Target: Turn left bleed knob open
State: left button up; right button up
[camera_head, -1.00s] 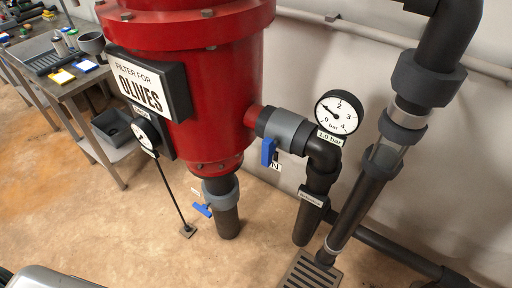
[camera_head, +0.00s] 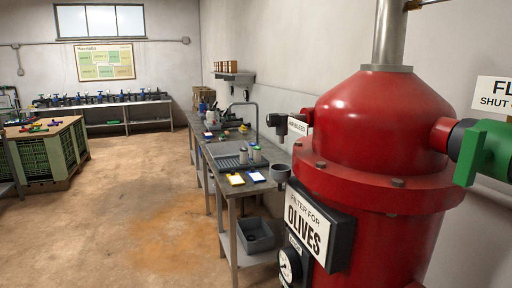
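The red filter tank (camera_head: 385,125) fills the right of the head view, with a sign reading "FILTER FOR OLIVES" on its front. On its left shoulder a small dark fitting (camera_head: 278,121) sticks out, next to a white label (camera_head: 297,127) that seems to read "AIR BLEED". The fitting's knob is small, and I cannot tell how it is turned. Neither of my grippers is in view.
A green valve handle (camera_head: 484,153) is on the tank's right pipe, below a partly cut-off sign. A long metal bench (camera_head: 225,165) with a sink, cups and tools runs behind the tank. Open floor (camera_head: 130,215) lies to the left, with a green crate table (camera_head: 45,158) beyond.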

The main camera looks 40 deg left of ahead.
aim_at(273, 119)
jog(key=u, duration=1.15)
